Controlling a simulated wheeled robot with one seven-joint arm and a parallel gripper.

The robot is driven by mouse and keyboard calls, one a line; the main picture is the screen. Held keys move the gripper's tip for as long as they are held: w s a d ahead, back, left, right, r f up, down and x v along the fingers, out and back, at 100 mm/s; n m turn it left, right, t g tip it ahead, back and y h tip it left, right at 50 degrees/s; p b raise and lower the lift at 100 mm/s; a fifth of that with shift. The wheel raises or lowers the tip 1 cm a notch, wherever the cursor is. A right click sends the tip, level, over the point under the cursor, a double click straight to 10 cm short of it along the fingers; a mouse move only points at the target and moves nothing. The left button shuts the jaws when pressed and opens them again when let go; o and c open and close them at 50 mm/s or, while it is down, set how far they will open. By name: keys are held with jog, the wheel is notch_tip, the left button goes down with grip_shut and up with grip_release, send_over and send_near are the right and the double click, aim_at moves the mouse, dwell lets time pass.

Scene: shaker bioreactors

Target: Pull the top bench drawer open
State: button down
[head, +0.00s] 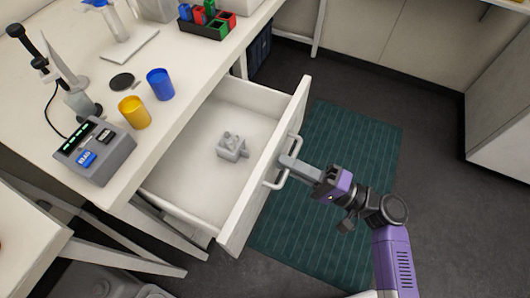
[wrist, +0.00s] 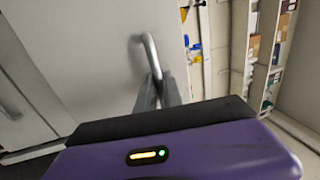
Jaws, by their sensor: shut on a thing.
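The top bench drawer (head: 190,185) stands well open in the head view, pulled out from under the white bench. Its front panel (head: 262,190) faces right and carries a pale bar handle (head: 272,182). My gripper (head: 288,163) is at the outer side of this panel, shut on the handle. In the wrist view the metal handle (wrist: 149,55) rises from between the fingers (wrist: 158,92). A small grey block-like item (head: 232,146) lies inside the drawer.
The bench top (head: 190,65) holds a blue cup (head: 160,84), a yellow cup (head: 134,113), a grey device (head: 95,150) and a rack of coloured items (head: 207,22). A green mat (head: 345,150) covers the floor beside the drawer. Dark floor to the right is clear.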

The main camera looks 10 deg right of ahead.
jog(key=shift+r+v, duration=0.2)
jog(key=shift+v, duration=1.4)
jog(key=c, duration=1.8)
grip_release()
jog(key=shift+o, duration=0.2)
jog(key=v, duration=0.7)
jog(key=shift+s+d+b, duration=0.3)
jog(key=shift+b, duration=0.1)
